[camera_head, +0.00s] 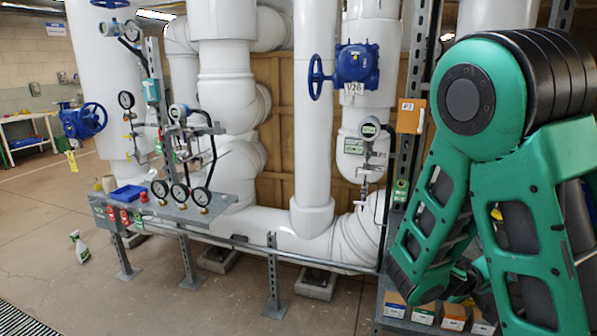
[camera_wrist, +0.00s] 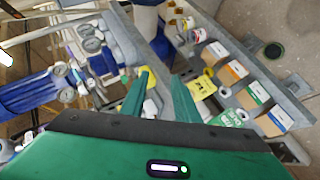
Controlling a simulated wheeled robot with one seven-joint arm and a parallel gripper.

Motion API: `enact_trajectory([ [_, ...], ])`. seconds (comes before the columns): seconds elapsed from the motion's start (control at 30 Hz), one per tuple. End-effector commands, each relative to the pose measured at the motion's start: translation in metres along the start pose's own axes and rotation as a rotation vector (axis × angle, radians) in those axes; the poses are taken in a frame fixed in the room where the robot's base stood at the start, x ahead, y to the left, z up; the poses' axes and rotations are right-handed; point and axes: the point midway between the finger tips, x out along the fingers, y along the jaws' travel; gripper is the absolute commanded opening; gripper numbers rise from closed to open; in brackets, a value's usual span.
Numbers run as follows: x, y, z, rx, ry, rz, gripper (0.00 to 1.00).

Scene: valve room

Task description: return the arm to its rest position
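My arm (camera_head: 480,120), green with black joints, fills the right side of the head view and is bent at a high elbow. My gripper is not clearly seen in the head view; its end is hidden low behind the arm links. In the wrist view my gripper (camera_wrist: 160,78) shows two green fingers, spread apart with a clear gap and nothing held between them. The fingers point over a metal shelf with boxes (camera_wrist: 250,90), which lies beyond the fingertips.
Small boxes (camera_head: 454,317) stand on a low shelf close to my arm. White pipes with a blue valve (camera_head: 357,64) stand behind. A gauge bench (camera_head: 165,205) is at left, with a blue tray (camera_head: 129,195) on it.

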Motion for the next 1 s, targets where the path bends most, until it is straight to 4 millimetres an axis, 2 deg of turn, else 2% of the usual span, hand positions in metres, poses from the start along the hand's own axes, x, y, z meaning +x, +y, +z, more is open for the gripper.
enact_trajectory([
  [0.03,0.004,0.009,0.018,0.052,-0.068,-0.032,0.28],
  [0.17,0.006,0.018,0.061,0.153,-0.236,-0.130,0.28],
  [0.27,-0.001,0.023,0.089,0.224,-0.348,-0.212,0.28],
  [0.4,-0.019,0.028,0.122,0.311,-0.480,-0.336,0.28],
  [0.57,-0.050,0.034,0.149,0.394,-0.593,-0.485,0.28],
  [0.7,-0.083,0.042,0.167,0.446,-0.658,-0.616,0.28],
  [0.9,-0.131,0.056,0.187,0.484,-0.703,-0.774,0.28],
  [1.0,-0.149,0.061,0.194,0.488,-0.710,-0.826,0.28],
])
